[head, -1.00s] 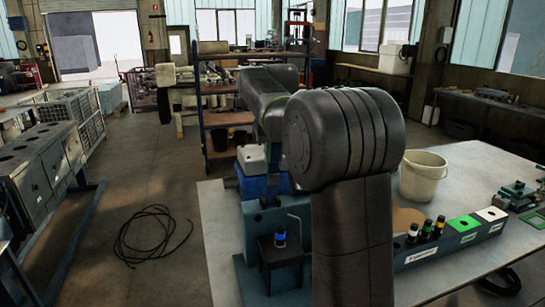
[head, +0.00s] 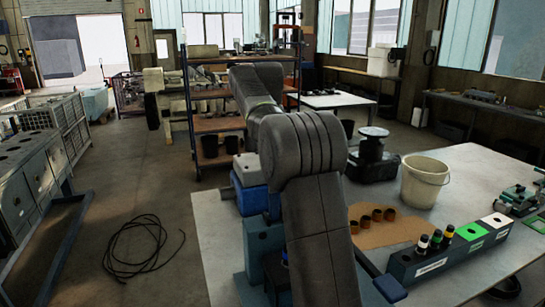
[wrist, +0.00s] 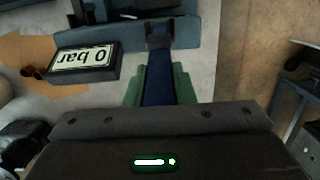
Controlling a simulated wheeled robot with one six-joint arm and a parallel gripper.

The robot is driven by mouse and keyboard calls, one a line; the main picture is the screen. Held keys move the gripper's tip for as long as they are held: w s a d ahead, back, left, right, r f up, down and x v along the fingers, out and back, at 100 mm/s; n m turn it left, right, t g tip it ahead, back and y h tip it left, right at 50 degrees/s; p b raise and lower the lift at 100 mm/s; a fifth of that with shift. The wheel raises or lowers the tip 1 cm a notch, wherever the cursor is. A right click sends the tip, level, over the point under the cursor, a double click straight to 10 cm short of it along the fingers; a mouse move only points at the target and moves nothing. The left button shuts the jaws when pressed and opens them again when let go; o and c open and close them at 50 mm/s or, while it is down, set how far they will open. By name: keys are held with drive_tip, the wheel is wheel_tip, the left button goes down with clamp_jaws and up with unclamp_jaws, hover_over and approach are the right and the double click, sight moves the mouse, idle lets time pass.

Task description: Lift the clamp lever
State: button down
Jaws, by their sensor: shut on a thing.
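In the wrist view my gripper (wrist: 160,78) has its two green fingers on either side of a dark blue bar, the clamp lever (wrist: 160,88), and is shut on it. The lever runs from between the fingers up to a dark joint on a blue-grey fixture (wrist: 195,38). In the head view my arm hides the gripper and most of the test stand. A blue-grey block (head: 262,238) of the stand shows left of my arm. A dark blue piece (head: 389,288) shows right of my arm; I cannot tell whether it is the lever.
A box reading "0 bar" (wrist: 85,64) lies near the lever in the wrist view. In the head view, the workbench (head: 212,225) also holds brown cups (head: 377,214) on a tan mat, a cream bucket (head: 424,180) and a labelled rack (head: 440,262). A coiled cable (head: 140,245) lies on the floor.

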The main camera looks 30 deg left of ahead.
drive_tip(key=shift+a+f, duration=0.1)
idle(0.3)
drive_tip(key=c, duration=1.2)
unclamp_jaws()
drive_tip(key=shift+w, duration=0.1)
